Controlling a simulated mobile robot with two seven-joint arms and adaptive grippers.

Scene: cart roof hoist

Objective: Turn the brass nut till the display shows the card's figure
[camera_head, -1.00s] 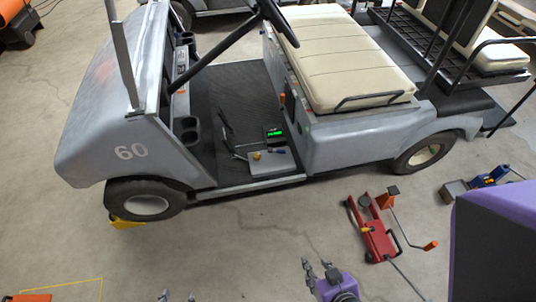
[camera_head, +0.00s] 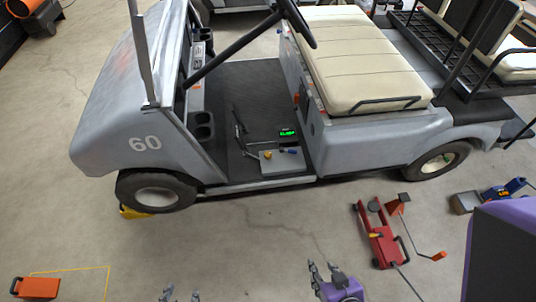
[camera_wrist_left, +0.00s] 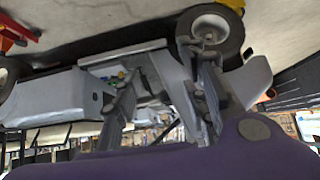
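A small brass nut (camera_head: 268,155) shows on a pale block (camera_head: 284,162) on the cart's footwell floor. A display (camera_head: 288,133) with lit green figures stands just behind it; the figures are too small to read. I cannot pick out the card. My right gripper (camera_head: 324,269) is at the bottom of the head view, fingers apart and empty, over the floor in front of the cart. My left gripper (camera_head: 181,296) is at the bottom edge, mostly cut off. In the left wrist view its fingers (camera_wrist_left: 160,98) are apart with nothing between them. Neither touches the nut.
The grey cart (camera_head: 370,146) with its cream seat (camera_head: 360,60) fills the middle. A yellow chock (camera_head: 132,212) sits by its front wheel. A red jack (camera_head: 380,240) stands on the floor at right. An orange box (camera_head: 36,287) is at lower left. Bare floor lies between.

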